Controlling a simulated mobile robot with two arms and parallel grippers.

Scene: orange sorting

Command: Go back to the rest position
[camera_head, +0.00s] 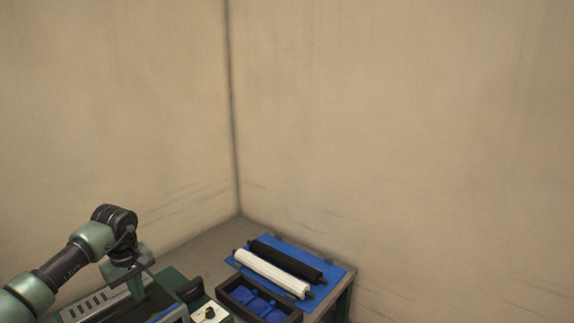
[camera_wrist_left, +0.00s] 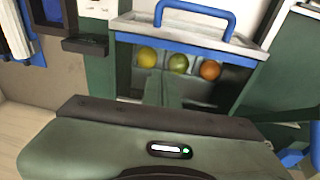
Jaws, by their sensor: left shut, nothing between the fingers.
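My left gripper (camera_head: 137,288) hangs below its wrist at the lower left of the head view, over a green and grey machine (camera_head: 90,305). In the left wrist view its fingers (camera_wrist_left: 178,88) are shut and empty. They point toward a blue-edged box (camera_wrist_left: 190,38) with a blue handle. Behind the fingers, a yellow fruit (camera_wrist_left: 147,57), a yellow-green fruit (camera_wrist_left: 179,63) and an orange fruit (camera_wrist_left: 210,70) sit in a row in the box. I cannot tell how far the fingers are from them. My right gripper is not in view.
On the grey table (camera_head: 205,240), a blue board (camera_head: 333,270) carries a white roller (camera_head: 272,273) and a black roller (camera_head: 285,260). A dark tray (camera_head: 236,292) with blue inserts and a small control box (camera_head: 209,311) stand nearby. Beige walls (camera_head: 400,130) meet behind the table.

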